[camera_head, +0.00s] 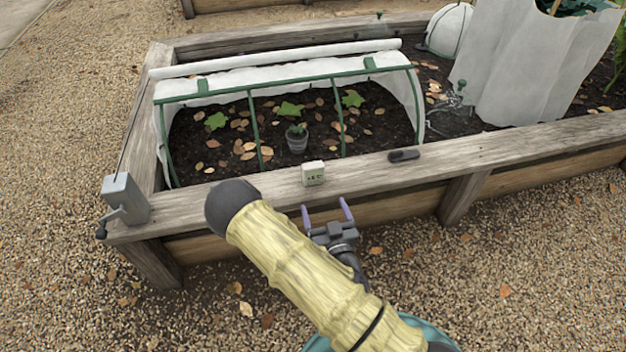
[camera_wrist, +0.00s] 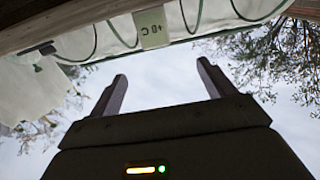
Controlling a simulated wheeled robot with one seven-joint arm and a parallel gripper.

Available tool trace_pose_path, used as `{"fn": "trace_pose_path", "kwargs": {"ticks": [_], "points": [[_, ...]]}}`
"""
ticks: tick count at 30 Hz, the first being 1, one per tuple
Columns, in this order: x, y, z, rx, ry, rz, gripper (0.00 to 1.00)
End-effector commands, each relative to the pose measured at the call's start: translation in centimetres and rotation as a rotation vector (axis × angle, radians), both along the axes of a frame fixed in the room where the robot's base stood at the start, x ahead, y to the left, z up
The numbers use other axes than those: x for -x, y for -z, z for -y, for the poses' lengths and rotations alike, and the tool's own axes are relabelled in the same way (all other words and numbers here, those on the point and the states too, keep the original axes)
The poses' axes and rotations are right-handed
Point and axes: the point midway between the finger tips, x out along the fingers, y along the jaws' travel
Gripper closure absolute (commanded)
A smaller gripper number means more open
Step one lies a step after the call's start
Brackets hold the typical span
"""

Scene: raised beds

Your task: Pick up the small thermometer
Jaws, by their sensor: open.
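The small thermometer (camera_head: 313,173) is a pale box with a dark display. It stands on the front wooden rim of the raised bed (camera_head: 240,190), in front of the cover frame. In the wrist view the thermometer (camera_wrist: 152,28) shows at the top, beyond the fingertips and left of their middle, its display inverted. My gripper (camera_head: 327,210) is open and empty, with purple fingers pointing toward the rim just short of the thermometer. The fingers (camera_wrist: 160,85) also show in the wrist view, apart from it.
A dark small object (camera_head: 404,156) lies on the rim to the right. A grey crank box (camera_head: 125,200) is at the left corner. A green-framed cover (camera_head: 250,90) arches over plants and a small pot (camera_head: 297,140). White fabric (camera_head: 530,65) stands at right.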

Motion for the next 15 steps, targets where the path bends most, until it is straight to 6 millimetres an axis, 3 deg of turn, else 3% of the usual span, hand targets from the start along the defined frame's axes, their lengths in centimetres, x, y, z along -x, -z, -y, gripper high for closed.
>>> {"fn": "trace_pose_path", "kwargs": {"ticks": [15], "points": [[-1.3, 0.3, -0.2, -0.007, 0.009, -0.003, 0.18]]}}
